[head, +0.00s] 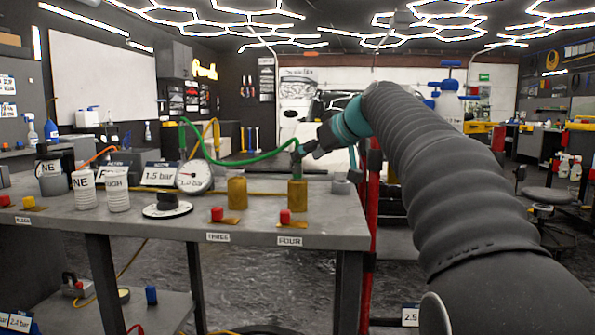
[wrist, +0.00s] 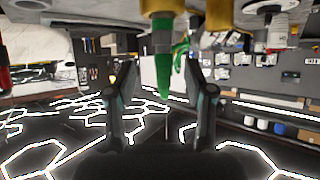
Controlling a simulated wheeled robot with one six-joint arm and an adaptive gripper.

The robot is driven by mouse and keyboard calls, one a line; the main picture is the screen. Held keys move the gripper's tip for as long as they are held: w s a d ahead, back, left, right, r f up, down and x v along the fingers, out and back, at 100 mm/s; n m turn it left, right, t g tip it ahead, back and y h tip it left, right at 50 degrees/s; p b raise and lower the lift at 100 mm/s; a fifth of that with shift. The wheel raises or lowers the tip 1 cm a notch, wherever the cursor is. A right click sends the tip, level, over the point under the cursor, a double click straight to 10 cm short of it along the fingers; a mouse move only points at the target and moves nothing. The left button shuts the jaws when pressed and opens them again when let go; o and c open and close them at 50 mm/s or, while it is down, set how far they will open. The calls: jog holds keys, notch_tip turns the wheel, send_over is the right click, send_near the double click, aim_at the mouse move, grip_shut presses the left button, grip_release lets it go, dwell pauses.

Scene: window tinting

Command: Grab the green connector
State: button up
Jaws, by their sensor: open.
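The green connector (head: 296,171) stands upright on a brass cylinder (head: 297,195) near the right end of the grey workbench. A green hose (head: 250,159) arcs from it to the left. My gripper (head: 299,150) is at the top of the connector, coming in from the right. In the wrist view, which is upside down, the tapered green connector (wrist: 163,55) lies between the two spread fingers of my gripper (wrist: 160,78). There are visible gaps on both sides, so the fingers are open and not closed on it.
A second brass cylinder (head: 236,192) and a pressure gauge (head: 194,177) stand to the left on the workbench (head: 130,222). Red blocks (head: 285,216) sit along the front edge above the number labels. A red post (head: 371,215) rises just right of the bench.

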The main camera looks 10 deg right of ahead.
aim_at(298, 170)
jog(key=x, duration=0.4)
jog(key=shift+a+r, duration=0.1)
jog(key=shift+a, duration=0.2)
grip_shut()
